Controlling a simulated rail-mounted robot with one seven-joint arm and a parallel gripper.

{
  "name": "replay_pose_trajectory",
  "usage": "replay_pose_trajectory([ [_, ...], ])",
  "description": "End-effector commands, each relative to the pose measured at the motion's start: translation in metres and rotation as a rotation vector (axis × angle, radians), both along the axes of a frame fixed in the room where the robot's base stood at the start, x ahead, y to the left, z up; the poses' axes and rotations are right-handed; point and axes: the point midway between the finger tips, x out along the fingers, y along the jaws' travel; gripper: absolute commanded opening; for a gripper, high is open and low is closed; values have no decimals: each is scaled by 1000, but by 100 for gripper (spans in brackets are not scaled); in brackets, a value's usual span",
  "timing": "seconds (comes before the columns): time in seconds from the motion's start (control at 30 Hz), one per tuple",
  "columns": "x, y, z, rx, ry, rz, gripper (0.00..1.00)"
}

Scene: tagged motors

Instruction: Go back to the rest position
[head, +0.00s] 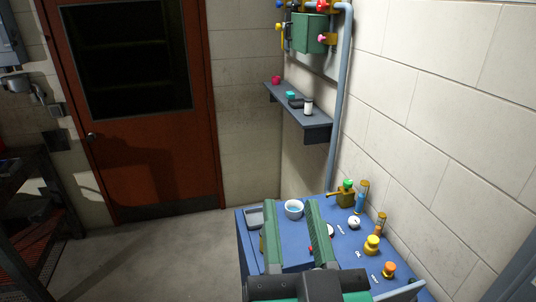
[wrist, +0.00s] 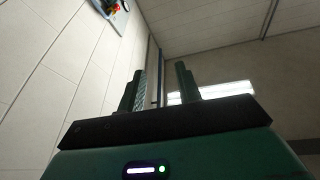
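My gripper (head: 291,213) is in the lower middle of the head view, over the blue table as seen from there. Its two green fingers are spread well apart with nothing between them. In the wrist view the fingers of my gripper (wrist: 159,78) also stand apart and empty, pointing toward the upper wall and ceiling. The gripper hides part of the blue table (head: 285,255) and partly covers a red and white item behind the right finger.
Several small coloured parts, including a yellow one (head: 372,245) and an orange one (head: 389,270), stand along the table's right side by the wall. A grey shelf (head: 318,132) holds small items. A red door (head: 140,150) and open floor lie left.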

Motion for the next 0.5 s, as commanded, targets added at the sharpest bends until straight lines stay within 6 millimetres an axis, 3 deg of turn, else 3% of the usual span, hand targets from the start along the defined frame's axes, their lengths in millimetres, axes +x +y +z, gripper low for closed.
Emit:
replay_pose_trajectory([
  [0.03,-16,27,38,-60,-108,-18,34],
  [0.1,-47,57,86,-128,-260,-64,34],
  [0.13,-58,63,112,-144,-304,-85,34],
  [0.2,-51,56,167,-134,-275,-84,34],
  [0.33,-50,56,220,-126,-268,-77,34],
  [0.5,-49,56,250,-119,-264,-72,34],
])
